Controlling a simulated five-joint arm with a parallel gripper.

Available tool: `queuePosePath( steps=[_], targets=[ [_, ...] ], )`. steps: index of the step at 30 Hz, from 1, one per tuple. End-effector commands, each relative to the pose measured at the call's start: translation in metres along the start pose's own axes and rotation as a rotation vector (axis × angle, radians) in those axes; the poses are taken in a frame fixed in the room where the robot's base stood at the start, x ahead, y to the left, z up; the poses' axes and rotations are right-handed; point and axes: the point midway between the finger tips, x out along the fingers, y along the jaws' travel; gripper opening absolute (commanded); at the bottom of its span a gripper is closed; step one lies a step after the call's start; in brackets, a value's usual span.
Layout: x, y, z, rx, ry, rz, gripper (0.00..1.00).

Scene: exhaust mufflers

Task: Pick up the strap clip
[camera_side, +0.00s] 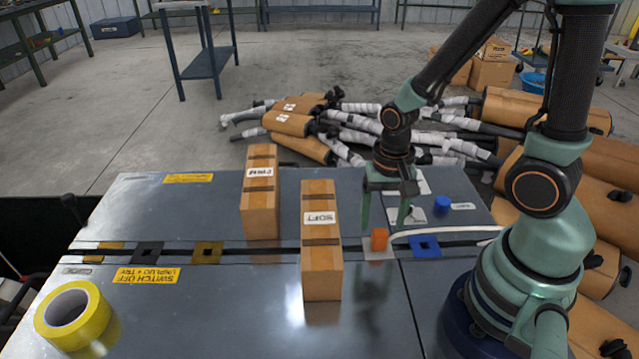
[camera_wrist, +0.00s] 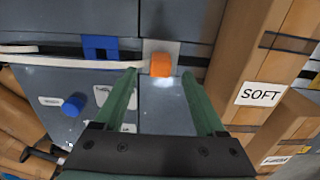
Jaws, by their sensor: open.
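The strap clip appears to be the small orange block (camera_side: 379,239), sitting on a pale square plate at the end of a white strap (camera_side: 450,231) on the grey table. It also shows in the wrist view (camera_wrist: 161,65), just beyond and between my fingertips. My gripper (camera_side: 382,226) points down with its two green fingers apart, above the orange block. In the wrist view my gripper (camera_wrist: 159,76) has nothing between its fingers. The exact height gap to the block cannot be told.
A box marked SOFT (camera_side: 320,255) stands close left of the orange block, with another box (camera_side: 261,200) behind it. A blue square piece (camera_side: 425,246) and a blue knob (camera_side: 442,203) lie to the right. A yellow tape roll (camera_side: 72,315) is at the front left.

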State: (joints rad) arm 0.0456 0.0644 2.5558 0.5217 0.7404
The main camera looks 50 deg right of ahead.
Motion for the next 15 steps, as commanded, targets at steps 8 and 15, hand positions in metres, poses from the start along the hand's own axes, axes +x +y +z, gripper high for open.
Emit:
queuePosePath(
  steps=[8, 15],
  targets=[
    [0.019, 0.001, 0.002, -0.001, -0.004, 0.004, 0.72],
    [0.044, 0.000, 0.001, -0.001, -0.003, 0.003, 0.72]
  ],
)
